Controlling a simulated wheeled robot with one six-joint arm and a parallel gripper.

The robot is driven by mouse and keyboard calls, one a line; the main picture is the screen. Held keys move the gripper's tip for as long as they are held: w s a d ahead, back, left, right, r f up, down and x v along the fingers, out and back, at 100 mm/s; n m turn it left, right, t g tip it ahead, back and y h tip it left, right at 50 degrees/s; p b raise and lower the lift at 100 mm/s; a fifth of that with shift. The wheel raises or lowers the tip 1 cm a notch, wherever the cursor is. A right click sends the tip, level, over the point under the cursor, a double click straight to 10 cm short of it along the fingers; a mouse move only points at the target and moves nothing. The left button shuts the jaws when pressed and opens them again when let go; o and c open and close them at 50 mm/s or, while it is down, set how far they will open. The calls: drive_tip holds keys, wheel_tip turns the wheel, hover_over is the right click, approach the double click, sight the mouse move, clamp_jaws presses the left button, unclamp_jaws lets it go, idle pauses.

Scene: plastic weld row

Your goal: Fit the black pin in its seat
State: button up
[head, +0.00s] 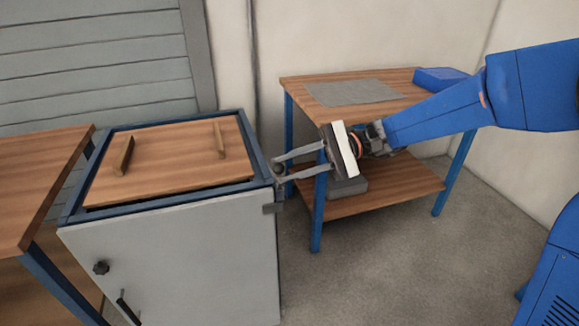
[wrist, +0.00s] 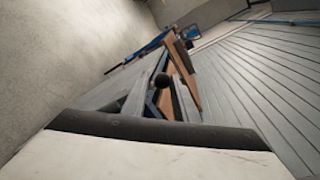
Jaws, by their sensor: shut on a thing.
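In the head view, the pin is small and partly covered by the fingers.
The cabinet top is a wooden panel (head: 165,180) with two raised wooden bars. The door has a black knob (head: 101,267) and a black handle (head: 128,310). A wooden table (head: 55,165) stands left. A two-level bench (head: 400,195) stands behind my arm. Floor between is clear.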

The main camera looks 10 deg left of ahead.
drive_tip(key=shift+f, duration=1.5)
idle(1.3)
drive_tip(key=o, duration=1.1)
drive_tip(key=shift+s+d+f, duration=0.1)
drive_tip(key=shift+f, duration=0.05)
drive_tip(key=c, duration=0.3)
drive_tip(key=shift+o, duration=0.3)
drive_tip(key=shift+o, duration=0.7)
drive_tip(key=shift+r, duration=0.35)
wheel_tip(320, 180, up, 7)
drive_tip(key=shift+f, duration=0.15)
